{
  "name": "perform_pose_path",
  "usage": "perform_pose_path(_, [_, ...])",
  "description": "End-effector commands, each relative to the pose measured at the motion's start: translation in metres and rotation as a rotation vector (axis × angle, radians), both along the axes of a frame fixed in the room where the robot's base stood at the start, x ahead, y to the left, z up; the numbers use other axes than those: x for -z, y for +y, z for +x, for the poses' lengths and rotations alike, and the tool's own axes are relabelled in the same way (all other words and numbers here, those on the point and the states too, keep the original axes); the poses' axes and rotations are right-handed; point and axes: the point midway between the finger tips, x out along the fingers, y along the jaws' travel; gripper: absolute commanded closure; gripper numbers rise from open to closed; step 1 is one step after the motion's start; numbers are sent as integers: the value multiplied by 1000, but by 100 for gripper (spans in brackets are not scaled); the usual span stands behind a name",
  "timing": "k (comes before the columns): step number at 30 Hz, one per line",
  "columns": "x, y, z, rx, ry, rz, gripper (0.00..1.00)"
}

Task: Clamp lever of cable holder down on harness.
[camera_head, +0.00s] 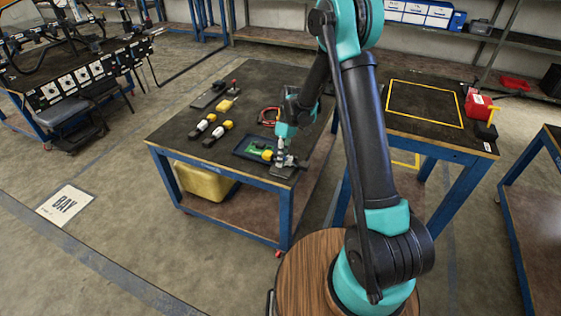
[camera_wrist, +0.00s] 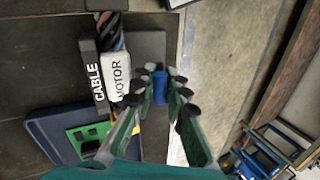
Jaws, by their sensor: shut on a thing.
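In the wrist view, my gripper (camera_wrist: 161,74) has its two fingers on either side of a blue grip (camera_wrist: 160,88), which appears to be the lever of the cable holder, and is shut on it. The cable holder (camera_wrist: 97,80) is a dark block lettered CABLE, left of the fingers. Beside it is a white piece lettered MOTOR. Twisted coloured wires of the harness (camera_wrist: 111,32) run at the holder's upper end. Whether the lever presses on the harness cannot be told. In the head view, my gripper (camera_head: 284,158) is over the table's near right corner and hides most of the holder.
A dark tray (camera_head: 242,147) with a green board lies left of my gripper. Several yellow-and-black tools (camera_head: 218,133) and a red-handled item (camera_head: 268,116) lie farther back on the table (camera_head: 170,138). The table's edge is close on the gripper's right.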

Motion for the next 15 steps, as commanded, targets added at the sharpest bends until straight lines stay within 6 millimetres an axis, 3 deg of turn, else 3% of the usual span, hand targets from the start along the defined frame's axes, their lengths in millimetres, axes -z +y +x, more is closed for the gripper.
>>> perform_pose_path(11, [0,0,1,-1,22,9,100])
perform_pose_path(12, [0,0,1,-1,22,9,83])
perform_pose_path(15, [0,0,1,-1,22,9,71])
